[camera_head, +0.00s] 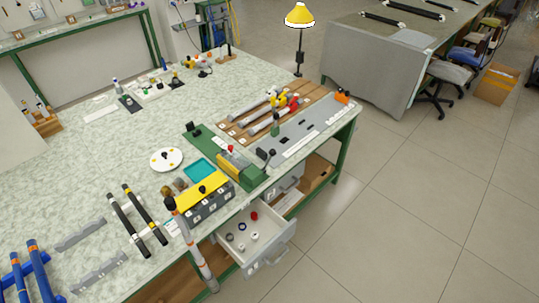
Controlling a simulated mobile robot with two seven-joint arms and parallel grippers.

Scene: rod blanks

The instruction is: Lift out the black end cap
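An open drawer (272,240) sticks out from the front of the workbench. Several small caps lie in it. A black end cap (242,226) lies near the middle of the drawer. A dark ring-like piece (229,237) lies to its left; at this size I cannot tell its exact shade. A red cap (254,216) lies behind, and white pieces (254,236) lie in front and to the right. Nothing covers the caps from above. Neither of my grippers shows in the head view.
A grey pole-like rod (190,245) with orange bands slants past the bench edge left of the drawer. A yellow-topped box (205,193) stands on the bench above it. Black rods (128,225) and blue tubes (36,270) lie left. The floor right of the drawer is clear.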

